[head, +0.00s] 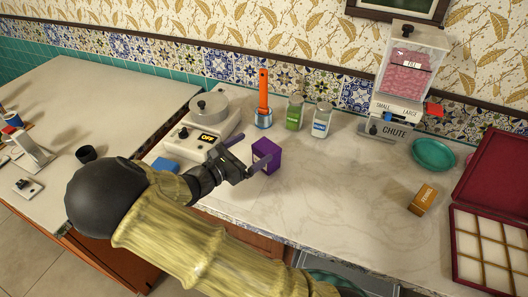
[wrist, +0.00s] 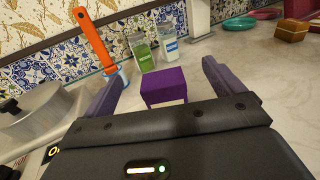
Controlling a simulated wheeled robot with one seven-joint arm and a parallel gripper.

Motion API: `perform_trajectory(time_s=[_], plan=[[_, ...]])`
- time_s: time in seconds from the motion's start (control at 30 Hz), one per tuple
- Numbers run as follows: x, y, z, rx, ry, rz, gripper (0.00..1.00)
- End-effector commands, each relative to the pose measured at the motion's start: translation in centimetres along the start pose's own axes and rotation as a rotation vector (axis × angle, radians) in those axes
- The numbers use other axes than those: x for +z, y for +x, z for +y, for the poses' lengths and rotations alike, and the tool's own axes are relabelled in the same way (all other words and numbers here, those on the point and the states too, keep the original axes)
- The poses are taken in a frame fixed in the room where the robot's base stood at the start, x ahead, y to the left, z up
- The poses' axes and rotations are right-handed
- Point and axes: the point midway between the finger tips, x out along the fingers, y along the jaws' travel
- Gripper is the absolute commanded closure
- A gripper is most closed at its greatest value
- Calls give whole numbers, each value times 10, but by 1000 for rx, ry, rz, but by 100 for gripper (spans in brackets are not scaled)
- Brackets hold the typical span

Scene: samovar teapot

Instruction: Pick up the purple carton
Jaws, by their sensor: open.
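The purple carton (head: 267,152) stands upright on the marble counter, in front of the glass jars. In the wrist view the purple carton (wrist: 164,87) lies between the two spread fingers, with a gap on each side. My gripper (head: 250,167) is open and low over the counter at the carton's near left side. In the wrist view my gripper (wrist: 162,88) shows both dark purple fingers apart, with nothing held. The carton's lower part is partly hidden by the gripper body in the wrist view.
A hotplate with a pot (head: 208,108) stands left of the carton. Behind are an orange-handled tool (head: 263,92), a green jar (head: 294,112) and a blue-labelled jar (head: 322,120). An orange carton (head: 423,199) and teal dish (head: 433,154) are at right. The counter between is clear.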

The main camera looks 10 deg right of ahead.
Motion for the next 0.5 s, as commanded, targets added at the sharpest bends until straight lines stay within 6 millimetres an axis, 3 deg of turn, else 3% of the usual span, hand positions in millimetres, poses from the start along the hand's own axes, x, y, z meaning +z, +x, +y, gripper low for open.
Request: perform_trajectory(time_s=[0.33, 0.5], plan=[[3, -4, 6, 23, -14, -26, 6], [-9, -3, 6, 22, -17, -26, 6]])
